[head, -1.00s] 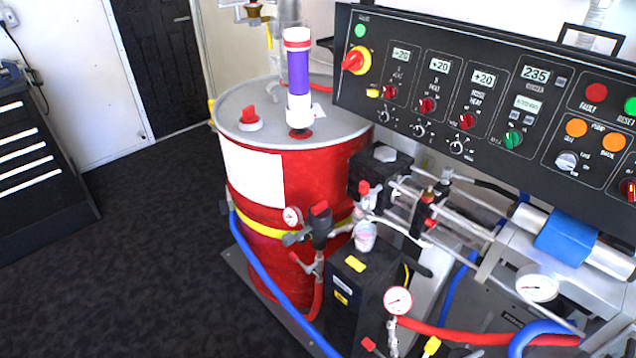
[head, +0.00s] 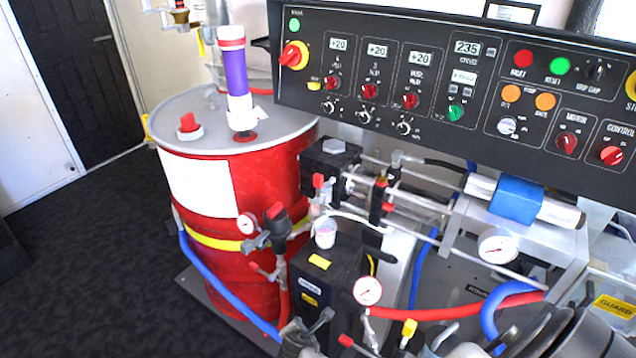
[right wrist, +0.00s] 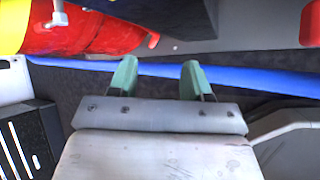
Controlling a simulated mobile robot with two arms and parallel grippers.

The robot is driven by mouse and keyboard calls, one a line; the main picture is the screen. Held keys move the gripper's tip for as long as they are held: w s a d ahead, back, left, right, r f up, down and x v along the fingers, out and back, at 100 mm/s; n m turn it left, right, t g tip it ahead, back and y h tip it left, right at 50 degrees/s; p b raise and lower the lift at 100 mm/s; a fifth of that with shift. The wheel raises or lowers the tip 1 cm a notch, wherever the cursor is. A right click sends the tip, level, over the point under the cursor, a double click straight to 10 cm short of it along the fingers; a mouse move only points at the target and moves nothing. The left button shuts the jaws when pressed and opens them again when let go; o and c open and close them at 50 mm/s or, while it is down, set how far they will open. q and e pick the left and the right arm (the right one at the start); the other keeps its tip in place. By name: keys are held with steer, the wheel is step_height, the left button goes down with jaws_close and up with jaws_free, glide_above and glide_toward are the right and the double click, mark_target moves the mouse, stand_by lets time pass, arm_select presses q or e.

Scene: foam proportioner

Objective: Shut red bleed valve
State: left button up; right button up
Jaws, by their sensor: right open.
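Several small red handles show on the machine in the head view, and I cannot tell for certain which is the bleed valve. One red handle (head: 346,341) is low at the front below a gauge. Another (head: 319,181) is by the pump block, and a third (head: 387,207) is on a black fitting among the rods. A red-topped black valve (head: 274,212) is in front of the drum. My right gripper (right wrist: 158,80) is open and empty in the right wrist view, its green fingers apart above a blue hose (right wrist: 235,78). My left gripper is out of view.
A red drum (head: 270,185) stands left of the machine. A black control panel (head: 455,75) overhangs the pump rods. Gauges (head: 368,291), a red hose (head: 450,307) and blue hoses crowd the front. Dark floor (head: 90,260) is clear at left.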

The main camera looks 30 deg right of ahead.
mark_target(316, 182)
steer(key=w+d+r+n+t+h+b, duration=0.1)
steer(key=w+r+n+h, duration=0.1)
steer(key=w+r, duration=0.45)
steer(key=w+d+r+n+t+h+b, duration=0.1)
steer(key=w+r+h, duration=0.25)
steer(key=r, duration=0.65)
steer(key=d+r+g+h+b, duration=0.25)
steer(key=r+h, duration=0.35)
steer(key=r, duration=1.4)
steer(key=shift+t, duration=0.35)
steer(key=x, duration=0.7)
steer(key=p+x, duration=0.1)
steer(key=x, duration=0.2)
steer(key=shift+s+d, duration=0.3)
steer(key=shift+w+d+n, duration=0.2)
steer(key=shift+d+n, duration=0.1)
steer(key=shift+d, duration=0.2)
jaws_close()
